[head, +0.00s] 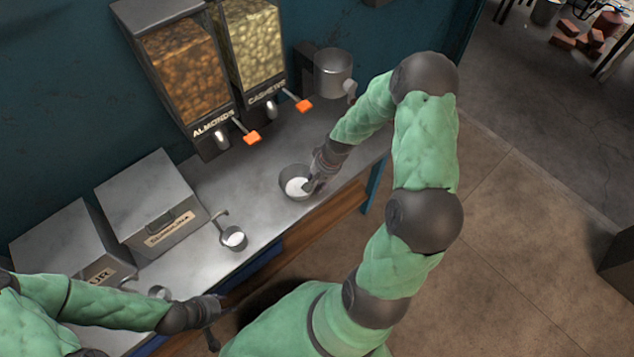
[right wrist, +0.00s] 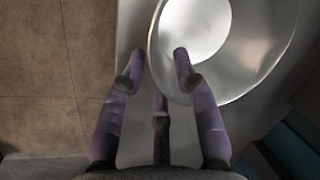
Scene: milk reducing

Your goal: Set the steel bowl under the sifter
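The steel bowl (head: 284,186) stands on the counter with white contents inside. It also shows in the right wrist view (right wrist: 262,55), seen from above. The sifter (head: 333,74), a steel cylinder with a side crank, is mounted at the wall beyond the bowl, behind and to its right. My right gripper (head: 313,183) is at the bowl's right rim. In the right wrist view the gripper (right wrist: 159,58) has its fingers apart, one outside the rim and one over the inside. My left gripper (head: 212,335) is by the counter's front edge, away from the bowl; its fingers are unclear.
Almond (head: 185,75) and cashew (head: 255,42) dispensers hang on the wall, with orange levers. Two steel bins (head: 150,200) (head: 70,245) stand at left. The counter below the sifter looks clear.

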